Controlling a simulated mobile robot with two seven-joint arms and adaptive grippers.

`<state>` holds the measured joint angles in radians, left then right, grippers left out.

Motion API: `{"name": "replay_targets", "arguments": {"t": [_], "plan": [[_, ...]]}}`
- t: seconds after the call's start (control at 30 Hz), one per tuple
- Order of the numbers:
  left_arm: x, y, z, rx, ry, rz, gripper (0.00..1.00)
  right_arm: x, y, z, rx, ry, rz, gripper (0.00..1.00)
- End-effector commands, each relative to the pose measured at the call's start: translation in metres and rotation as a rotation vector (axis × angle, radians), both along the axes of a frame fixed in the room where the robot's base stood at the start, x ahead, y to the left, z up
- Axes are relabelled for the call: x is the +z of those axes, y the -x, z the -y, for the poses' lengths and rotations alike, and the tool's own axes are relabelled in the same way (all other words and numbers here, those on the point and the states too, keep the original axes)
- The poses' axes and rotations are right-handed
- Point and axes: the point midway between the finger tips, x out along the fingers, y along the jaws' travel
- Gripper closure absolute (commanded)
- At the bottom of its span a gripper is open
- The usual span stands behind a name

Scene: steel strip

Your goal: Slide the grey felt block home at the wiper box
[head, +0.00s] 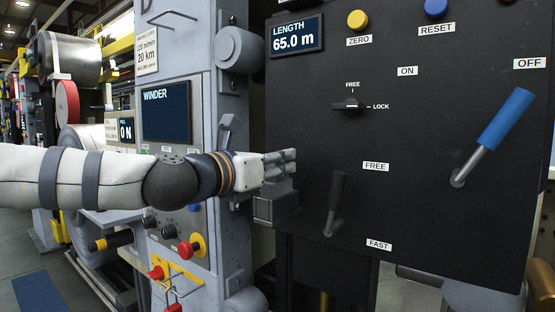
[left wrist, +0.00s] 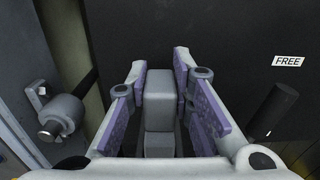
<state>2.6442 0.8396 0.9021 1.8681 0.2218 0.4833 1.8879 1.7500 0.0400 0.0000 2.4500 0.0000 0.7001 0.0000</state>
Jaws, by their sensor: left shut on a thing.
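My left gripper (head: 284,166) reaches in from the left, just in front of the dark control panel. In the left wrist view, its purple-padded fingers (left wrist: 178,95) are shut on the grey felt block (left wrist: 159,100), one on each side. The block's lower end is partly hidden by the hand. In the head view, a small grey metal box (head: 274,208), which looks like the wiper box, sits right below the fingers. The block is mostly hidden behind the fingers there, so I cannot tell how far it sits in the box. My right gripper is in neither view.
The dark panel (head: 400,200) stands close to the hand. A black lever (head: 335,203) is just right of it, and a blue-handled lever (head: 497,128) further right. The grey winder column (head: 228,130) with a round knob (left wrist: 60,115) is on the left.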

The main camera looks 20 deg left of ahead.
Motion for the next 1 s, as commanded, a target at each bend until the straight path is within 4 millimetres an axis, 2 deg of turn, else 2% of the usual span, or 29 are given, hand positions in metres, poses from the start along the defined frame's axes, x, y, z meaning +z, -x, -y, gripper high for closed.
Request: {"name": "replay_targets", "arguments": {"t": [0.33, 0.37, 0.43, 0.47, 0.77, 0.87, 1.0], "plan": [[-0.01, 0.0, 0.0, 0.0, 0.001, -0.001, 1.0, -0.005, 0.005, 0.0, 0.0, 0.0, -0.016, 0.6], [-0.009, 0.0, 0.0, 0.0, 0.001, 0.0, 0.75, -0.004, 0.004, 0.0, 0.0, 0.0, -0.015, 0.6], [-0.008, 0.0, 0.0, 0.0, 0.0, 0.0, 0.59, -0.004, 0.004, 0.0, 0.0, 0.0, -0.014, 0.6], [-0.008, 0.0, 0.0, 0.0, 0.0, 0.001, 0.56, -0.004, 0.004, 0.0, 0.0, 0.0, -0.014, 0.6], [-0.008, 0.002, -0.001, 0.0, 0.0, 0.001, 0.56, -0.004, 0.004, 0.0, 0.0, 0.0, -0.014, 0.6], [-0.007, 0.015, -0.006, 0.0, 0.004, 0.001, 0.56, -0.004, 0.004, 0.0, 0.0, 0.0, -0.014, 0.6], [-0.007, 0.051, -0.019, -0.001, 0.005, 0.004, 0.56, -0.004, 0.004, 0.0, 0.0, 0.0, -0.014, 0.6]]}}
